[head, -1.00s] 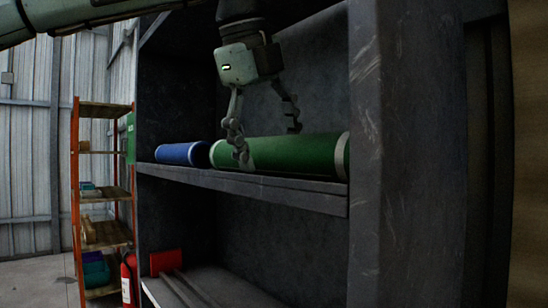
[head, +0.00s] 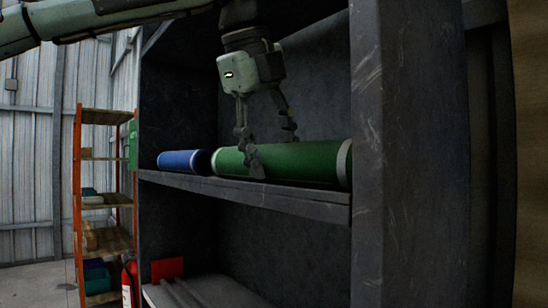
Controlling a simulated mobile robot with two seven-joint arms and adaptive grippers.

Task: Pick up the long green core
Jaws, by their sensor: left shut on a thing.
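The long green core (head: 310,163) lies on its side along the dark shelf (head: 280,195), with pale rings near both ends. My left gripper (head: 272,153) reaches down over it from above and is shut on it. One finger is against the core's front side, left of its middle. The other finger goes behind the core, where its tip is hidden. The core still appears to lie at shelf level. My right gripper is not in view.
A shorter blue core (head: 183,161) lies just left of the green one. A thick dark upright (head: 408,150) bounds the shelf on the right. An orange-framed rack (head: 104,200) and a red fire extinguisher (head: 129,284) stand at left.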

